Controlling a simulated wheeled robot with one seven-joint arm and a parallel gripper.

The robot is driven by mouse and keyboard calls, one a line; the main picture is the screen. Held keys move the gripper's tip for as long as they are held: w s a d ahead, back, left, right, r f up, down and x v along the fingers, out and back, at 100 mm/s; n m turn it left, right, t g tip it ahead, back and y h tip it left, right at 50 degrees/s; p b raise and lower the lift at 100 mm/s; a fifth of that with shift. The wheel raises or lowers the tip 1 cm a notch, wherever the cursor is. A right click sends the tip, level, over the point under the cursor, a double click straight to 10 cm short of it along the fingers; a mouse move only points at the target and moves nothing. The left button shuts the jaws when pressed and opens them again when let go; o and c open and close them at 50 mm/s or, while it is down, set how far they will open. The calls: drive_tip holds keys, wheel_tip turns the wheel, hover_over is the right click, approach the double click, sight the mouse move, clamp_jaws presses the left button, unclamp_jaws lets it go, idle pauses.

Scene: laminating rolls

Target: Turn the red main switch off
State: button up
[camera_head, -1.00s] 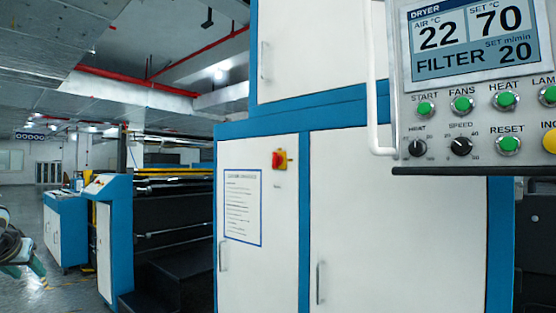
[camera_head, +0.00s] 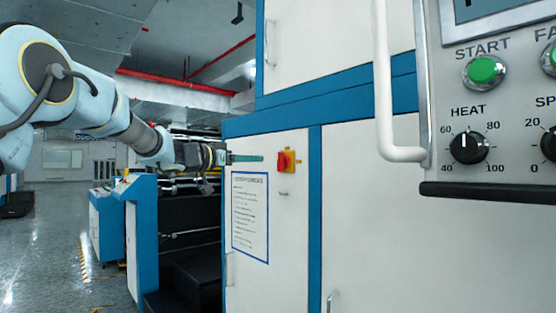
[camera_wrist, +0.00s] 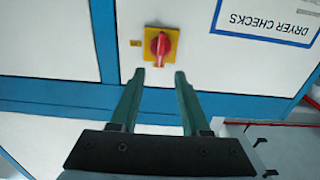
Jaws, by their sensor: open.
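The red main switch (camera_head: 284,161) is a red knob on a yellow plate (camera_head: 296,156), mounted on the white door of the blue-framed cabinet. In the wrist view the red knob (camera_wrist: 161,44) shows ahead of the fingertips, with its grip upright in the picture. My gripper (camera_head: 262,158) reaches in from the left in the head view, its green fingers pointing at the switch. In the wrist view my gripper (camera_wrist: 159,77) is open and empty, the knob just beyond and roughly between its two fingertips. Contact with the knob is not visible.
A control panel (camera_head: 490,110) with a white handrail (camera_head: 384,90) stands close on the right. A "DRYER CHECKS" notice (camera_head: 250,215) hangs beside the switch. Cabinet door handles (camera_head: 229,268) stick out below. Blue consoles (camera_head: 140,235) and open floor (camera_head: 45,255) lie to the left.

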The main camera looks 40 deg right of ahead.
sight(278, 160)
drive_tip(key=d+p, duration=0.1)
drive_tip(key=d, duration=0.2)
drive_tip(key=d+p, duration=0.1)
drive_tip(key=d, duration=0.2)
drive_tip(key=d+p, duration=0.1)
drive_tip(key=d, duration=0.2)
drive_tip(key=shift+s+d, duration=0.25)
clamp_jaws()
